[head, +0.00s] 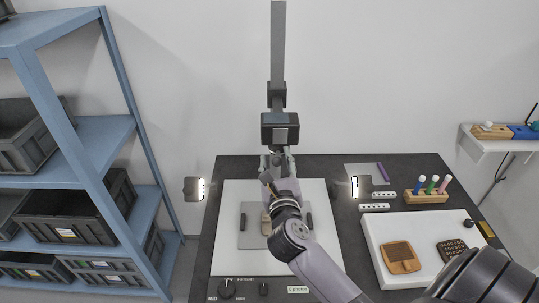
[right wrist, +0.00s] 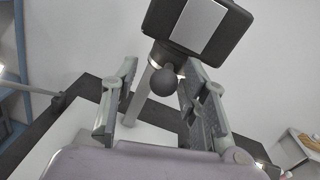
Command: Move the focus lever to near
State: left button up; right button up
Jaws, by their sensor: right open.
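The camera head (head: 280,121), a dark box, hangs on a tall grey column (head: 278,45) above the white stand base. In the right wrist view the dark camera box (right wrist: 197,22) fills the top, and a lever with a dark ball knob (right wrist: 163,81) sticks out below it. My right gripper (head: 277,160) is just under the camera head. In the right wrist view its two fingers (right wrist: 160,95) are open, with the knob showing between them; I cannot tell whether they touch it. No near mark is legible. My left gripper is not in view.
Lamps (head: 194,188) flank the white stand base (head: 232,258). A white tray (head: 377,240) with sherds is at right, by a wooden holder (head: 426,196) with coloured tubes. A blue shelf (head: 110,150) with bins stands at left. A knob (head: 226,288) is on the base's front.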

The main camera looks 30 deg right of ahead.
jog(key=shift+s+r, duration=0.15)
jog(key=shift+s, duration=0.1)
jog(key=shift+c, duration=0.5)
jog(key=shift+w, duration=0.1)
grip_shut()
